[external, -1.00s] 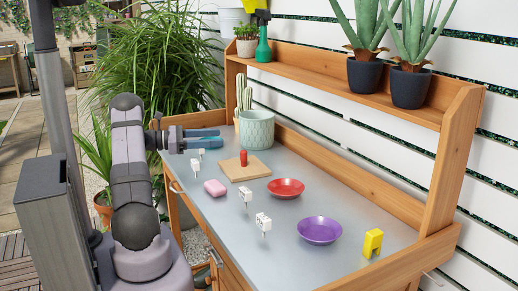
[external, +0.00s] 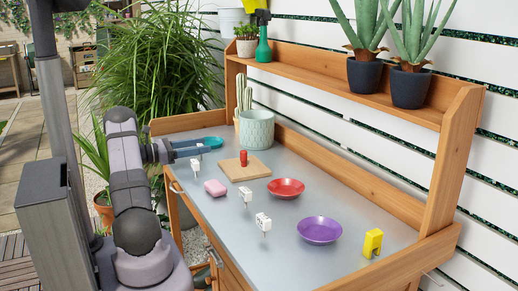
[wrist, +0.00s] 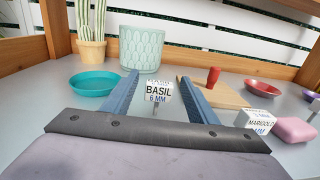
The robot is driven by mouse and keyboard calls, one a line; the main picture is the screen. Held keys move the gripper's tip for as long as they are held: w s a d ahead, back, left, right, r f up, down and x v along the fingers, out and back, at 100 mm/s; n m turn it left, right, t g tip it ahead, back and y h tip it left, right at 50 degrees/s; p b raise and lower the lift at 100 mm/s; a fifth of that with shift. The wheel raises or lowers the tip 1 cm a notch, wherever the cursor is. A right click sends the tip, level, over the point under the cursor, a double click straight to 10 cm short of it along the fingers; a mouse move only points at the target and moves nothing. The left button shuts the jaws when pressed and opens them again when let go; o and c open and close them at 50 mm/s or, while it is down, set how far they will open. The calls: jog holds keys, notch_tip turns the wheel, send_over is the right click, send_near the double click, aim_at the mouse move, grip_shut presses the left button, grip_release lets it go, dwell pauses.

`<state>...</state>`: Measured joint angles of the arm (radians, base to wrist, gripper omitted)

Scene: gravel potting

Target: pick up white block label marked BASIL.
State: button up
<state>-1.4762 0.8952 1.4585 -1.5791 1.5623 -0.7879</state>
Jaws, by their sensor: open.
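The white block label marked BASIL (wrist: 157,92) stands upright on a thin stem in the wrist view, its printed face towards me. My gripper (wrist: 159,79) is open, with one blue-grey finger on each side of the label. A gap shows between label and fingers, and I cannot tell whether the label is fully between the tips. A second white label, marked MARIGOLD (wrist: 258,121), stands to the right.
A wooden board (external: 233,172) with a red peg, a pink block (external: 215,187), a red saucer (external: 286,188), a purple saucer (external: 319,230) and a yellow block (external: 373,242) lie along the bench.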

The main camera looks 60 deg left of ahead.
jog(key=shift+w+d+f+p, duration=0.1)
jog(key=shift+w+p, duration=0.15)
jog(key=shift+w, duration=0.95)
jog(key=shift+w+d+p, duration=0.1)
jog(key=shift+w+p, duration=0.1)
jog(key=shift+w, duration=0.95)
jog(key=c, duration=1.1)
